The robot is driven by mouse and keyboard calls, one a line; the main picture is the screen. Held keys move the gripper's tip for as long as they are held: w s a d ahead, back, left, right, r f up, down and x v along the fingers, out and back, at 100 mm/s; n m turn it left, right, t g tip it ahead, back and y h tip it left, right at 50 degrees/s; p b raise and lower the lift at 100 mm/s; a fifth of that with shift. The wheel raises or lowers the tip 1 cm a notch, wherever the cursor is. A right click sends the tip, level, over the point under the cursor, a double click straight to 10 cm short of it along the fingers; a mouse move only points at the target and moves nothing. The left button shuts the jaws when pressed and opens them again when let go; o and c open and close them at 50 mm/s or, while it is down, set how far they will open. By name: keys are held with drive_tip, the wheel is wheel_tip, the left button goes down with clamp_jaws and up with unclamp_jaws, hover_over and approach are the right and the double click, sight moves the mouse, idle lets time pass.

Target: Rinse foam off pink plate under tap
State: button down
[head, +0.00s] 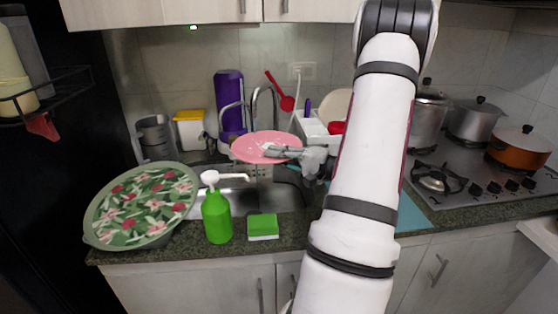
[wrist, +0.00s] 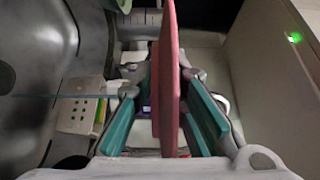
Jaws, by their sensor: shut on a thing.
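The pink plate (head: 250,152) is held above the sink (head: 262,197), close to the tap (head: 272,92), whose curved metal spout rises behind it. A small whitish patch, perhaps foam, shows on the plate's top near my fingers. My gripper (head: 290,152) is shut on the plate's right edge. In the wrist view the plate (wrist: 170,60) appears edge-on between the teal finger pads of my gripper (wrist: 165,100). The tap's outlet and any running water cannot be made out. The plate's underside is hidden in the head view.
A green soap bottle (head: 216,215) and a green-and-white sponge (head: 262,226) stand on the front counter. A large floral tray (head: 92,228) lies left of the sink. A white dish rack (head: 313,128) stands behind right. Pots and an orange pan (head: 519,147) sit on the stove.

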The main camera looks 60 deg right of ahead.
sight(281, 160)
drive_tip(key=shift+w+d+f+b, duration=0.2)
drive_tip(key=shift+w+d+f, duration=0.1)
drive_tip(key=shift+w+d, duration=0.65)
drive_tip(key=shift+w+d+f+b, duration=0.25)
drive_tip(key=shift+w+d, duration=0.35)
drive_tip(key=shift+w, duration=0.65)
drive_tip(key=shift+w+d+f+b, duration=0.2)
drive_tip(key=shift+w+d+b, duration=0.45)
drive_tip(key=shift+w, duration=0.15)
drive_tip(key=shift+w+d+f+b, duration=0.2)
drive_tip(key=shift+w+d+b, duration=0.3)
drive_tip(key=shift+w+b, duration=0.25)
drive_tip(key=shift+w, duration=0.1)
drive_tip(key=shift+s+a, duration=0.75)
drive_tip(key=shift+s, duration=0.35)
drive_tip(key=shift+s+a, duration=0.8)
drive_tip(key=shift+s, duration=0.35)
drive_tip(key=shift+s+a, duration=0.75)
drive_tip(key=shift+s, duration=0.35)
drive_tip(key=shift+s+a+r+p, duration=0.55)
drive_tip(key=shift+s+a+r, duration=0.2)
drive_tip(key=shift+s+r, duration=0.3)
drive_tip(key=shift+s+a+r+p, duration=0.5)
drive_tip(key=shift+s+a+r, duration=0.2)
drive_tip(key=shift+s+r, duration=0.3)
